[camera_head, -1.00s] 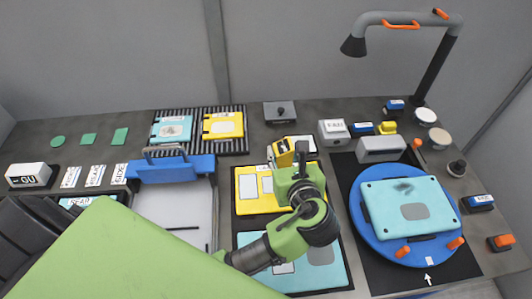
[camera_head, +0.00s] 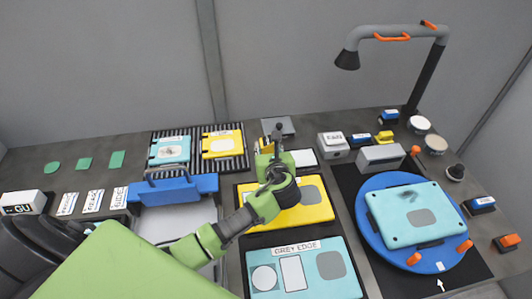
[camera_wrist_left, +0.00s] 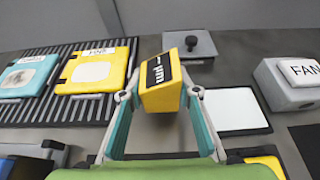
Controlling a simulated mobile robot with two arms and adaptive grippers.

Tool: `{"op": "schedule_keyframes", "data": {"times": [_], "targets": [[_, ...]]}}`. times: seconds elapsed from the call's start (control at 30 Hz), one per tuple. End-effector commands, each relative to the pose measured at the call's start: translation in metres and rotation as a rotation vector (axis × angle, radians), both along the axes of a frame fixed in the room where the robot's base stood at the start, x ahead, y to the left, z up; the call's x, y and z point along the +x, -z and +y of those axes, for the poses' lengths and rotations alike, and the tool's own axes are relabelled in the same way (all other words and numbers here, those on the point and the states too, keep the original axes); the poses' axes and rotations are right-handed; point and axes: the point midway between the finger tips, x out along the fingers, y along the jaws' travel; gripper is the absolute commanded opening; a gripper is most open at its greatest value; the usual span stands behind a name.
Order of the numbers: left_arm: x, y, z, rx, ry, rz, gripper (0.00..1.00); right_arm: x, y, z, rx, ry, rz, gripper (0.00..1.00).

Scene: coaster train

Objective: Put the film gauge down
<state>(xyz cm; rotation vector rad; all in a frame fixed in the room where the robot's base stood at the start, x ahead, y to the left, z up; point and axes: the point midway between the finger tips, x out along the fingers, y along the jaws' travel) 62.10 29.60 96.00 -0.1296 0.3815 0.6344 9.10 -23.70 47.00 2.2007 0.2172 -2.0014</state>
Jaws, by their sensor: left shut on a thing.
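The film gauge (camera_wrist_left: 162,84) is a small yellow block with a dark face bearing white marks. In the left wrist view it sits between the two teal fingers of my left gripper (camera_wrist_left: 160,94), which is shut on it. In the head view my left gripper (camera_head: 266,147) is over the back middle of the bench, behind the yellow plate, and mostly hides the gauge. The gauge appears in front of a grey block with a dark knob (camera_wrist_left: 188,46) and left of a white pad (camera_wrist_left: 234,110). I cannot tell whether it touches the bench. My right gripper is not in view.
A black ribbed rack (camera_head: 238,163) with teal and yellow plates is to the left. A FAN box (camera_head: 333,144) is to the right. A blue turntable (camera_head: 372,237) carries a teal plate (camera_head: 408,213).

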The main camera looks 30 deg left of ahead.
Motion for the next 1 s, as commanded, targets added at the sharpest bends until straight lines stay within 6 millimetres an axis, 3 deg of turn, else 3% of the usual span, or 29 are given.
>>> {"op": "schedule_keyframes", "data": {"times": [0.23, 0.5, 0.87, 0.9, 0.93, 1.0], "targets": [[0.01, 0.014, 0.009, 0.003, 0.0, -0.002, 0.0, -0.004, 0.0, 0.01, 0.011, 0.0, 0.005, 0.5], [0.01, 0.044, 0.009, 0.003, 0.001, 0.0, 0.0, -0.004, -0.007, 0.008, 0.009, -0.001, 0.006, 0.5], [0.01, 0.048, 0.009, 0.001, 0.001, -0.002, 0.0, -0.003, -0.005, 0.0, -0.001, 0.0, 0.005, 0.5], [0.009, 0.049, 0.009, 0.0, 0.001, -0.001, 0.35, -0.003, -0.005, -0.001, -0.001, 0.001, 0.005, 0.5], [0.009, 0.049, 0.009, 0.0, 0.001, -0.001, 0.43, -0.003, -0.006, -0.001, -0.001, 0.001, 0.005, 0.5], [0.009, 0.049, 0.009, 0.0, 0.001, -0.001, 0.47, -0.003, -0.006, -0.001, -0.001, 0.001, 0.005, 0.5]]}}
